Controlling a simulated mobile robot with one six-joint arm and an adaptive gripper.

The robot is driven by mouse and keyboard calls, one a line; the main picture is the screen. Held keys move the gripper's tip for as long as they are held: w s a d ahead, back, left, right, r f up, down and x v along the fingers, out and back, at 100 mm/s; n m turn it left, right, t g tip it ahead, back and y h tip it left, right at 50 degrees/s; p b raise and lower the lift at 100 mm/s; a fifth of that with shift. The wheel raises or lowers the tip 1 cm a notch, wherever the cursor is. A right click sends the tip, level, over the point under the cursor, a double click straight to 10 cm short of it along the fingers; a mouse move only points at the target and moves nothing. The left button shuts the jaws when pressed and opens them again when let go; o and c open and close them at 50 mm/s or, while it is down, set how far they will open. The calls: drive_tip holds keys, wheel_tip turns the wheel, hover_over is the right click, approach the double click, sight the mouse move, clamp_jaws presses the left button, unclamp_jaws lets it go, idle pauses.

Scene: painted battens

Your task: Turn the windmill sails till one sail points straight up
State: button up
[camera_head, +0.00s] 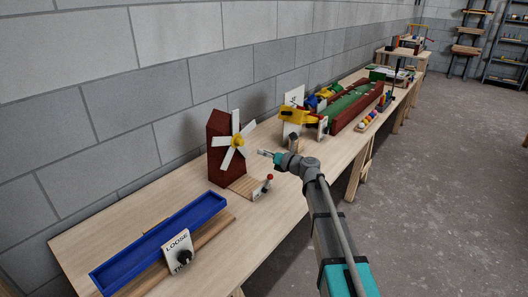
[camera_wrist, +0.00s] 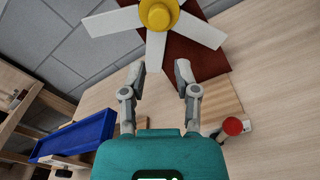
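The windmill is a dark red tower (camera_head: 222,167) on the bench by the wall, with white sails (camera_head: 225,160) around a yellow hub (camera_head: 238,141). In the head view one sail points nearly up, leaning slightly left; exact vertical is hard to judge. In the wrist view the hub (camera_wrist: 158,14) is at the top edge, its upper sails cut off. My gripper (camera_head: 265,153) is just right of the sails. The wrist view shows its fingers (camera_wrist: 160,68) apart and empty, with one sail's end (camera_wrist: 155,52) appearing between the tips; I cannot tell whether they touch.
A red-knobbed lever (camera_head: 269,178) stands by the windmill's wooden base (camera_head: 243,186). A blue trough (camera_head: 160,240) and a dial marked LOOSE (camera_head: 178,250) lie nearer. A yellow piece (camera_head: 298,116) and a green-and-red channel (camera_head: 355,108) stand beyond.

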drive_tip(key=shift+s+d+f+n+g+h, duration=0.15)
drive_tip(key=shift+s+f+n+g, duration=0.15)
drive_tip(key=shift+s+n, duration=0.3)
drive_tip(key=shift+s+d+f+n+g+h, duration=0.1)
drive_tip(key=shift+s+f+n+g+h, duration=0.1)
drive_tip(key=shift+s+f+n, duration=0.3)
clamp_jaws()
drive_tip(key=s+d+f+n+g+h, duration=0.1)
drive_tip(key=s+d+f+n+h, duration=0.1)
drive_tip(key=s+n, duration=0.3)
drive_tip(key=s+d+f+n+g+h, duration=0.2)
drive_tip(key=s+d+f+n, duration=0.1)
drive_tip(key=s+f+n, duration=0.2)
drive_tip(key=s+d+f+n+g+h, duration=0.2)
drive_tip(key=s+d+f+n, duration=0.1)
drive_tip(key=s+f+n, duration=0.1)
drive_tip(key=shift+s+d+f+n, duration=0.15)
drive_tip(key=shift+s+n, duration=0.35)
drive_tip(key=shift+n, duration=0.6)
drive_tip(key=s+d+f+n+g+h, duration=0.1)
drive_tip(key=s+d+f+n+h, duration=0.1)
drive_tip(key=s+d+n+h, duration=0.2)
drive_tip(key=s+d+f+n+g+h, duration=0.2)
drive_tip(key=s+d+f+n+h, duration=0.1)
drive_tip(key=s+d+n, duration=0.5)
drive_tip(key=s+d+h, duration=0.1)
drive_tip(key=s+d, duration=0.2)
drive_tip(key=shift+g, duration=0.3)
drive_tip(key=shift+s+d+f, duration=0.1)
drive_tip(key=shift+s, duration=0.05)
